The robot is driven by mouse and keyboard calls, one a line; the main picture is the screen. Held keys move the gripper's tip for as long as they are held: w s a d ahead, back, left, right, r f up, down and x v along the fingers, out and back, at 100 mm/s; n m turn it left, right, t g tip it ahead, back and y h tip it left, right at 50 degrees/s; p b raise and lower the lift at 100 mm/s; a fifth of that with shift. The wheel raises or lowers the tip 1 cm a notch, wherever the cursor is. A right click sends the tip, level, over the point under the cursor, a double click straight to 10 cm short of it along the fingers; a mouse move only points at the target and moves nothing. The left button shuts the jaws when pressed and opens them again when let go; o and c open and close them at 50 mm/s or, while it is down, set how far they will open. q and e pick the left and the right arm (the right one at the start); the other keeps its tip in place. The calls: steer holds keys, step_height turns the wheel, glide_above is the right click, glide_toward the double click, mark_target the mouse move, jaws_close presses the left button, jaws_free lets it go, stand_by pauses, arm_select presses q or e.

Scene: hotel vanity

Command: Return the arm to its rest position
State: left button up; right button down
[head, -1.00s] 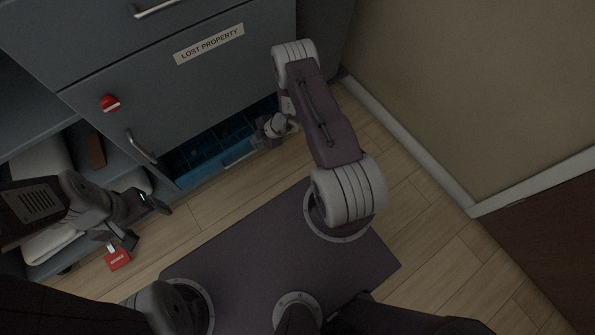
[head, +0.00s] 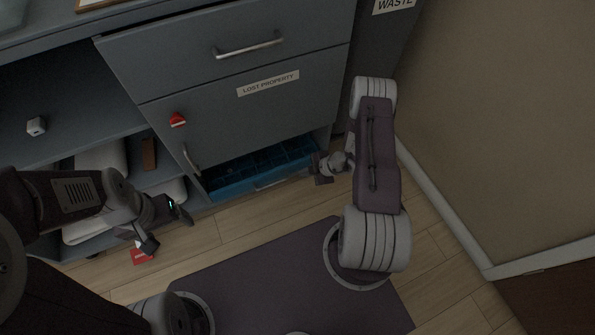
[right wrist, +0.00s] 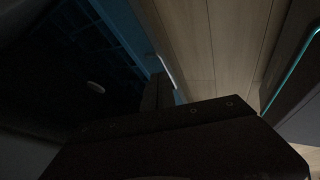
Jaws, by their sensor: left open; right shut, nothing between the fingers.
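My right arm hangs down at the right in the head view. Its gripper (head: 320,168) is shut and empty, at the right end of the low open blue drawer (head: 228,188). In the right wrist view the dark fingers (right wrist: 157,92) are beside the drawer's blue wall (right wrist: 122,22), with wood floor beyond. I cannot tell whether they touch it. My left gripper (head: 167,228) is open and empty, in front of the lower shelf and above a red item (head: 142,256) on the floor, which it partly covers.
The grey cabinet has a "LOST PROPERTY" front (head: 268,84) with a red knob-like piece (head: 178,120). A white cube (head: 36,126) sits on the upper shelf; folded white cloth (head: 98,165) and a brown item (head: 149,154) are below. A beige wall (head: 500,130) bounds the right.

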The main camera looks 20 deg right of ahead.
steer(key=shift+s+d+r, duration=0.2)
steer(key=shift+s+r, duration=0.1)
steer(key=shift+r, duration=0.1)
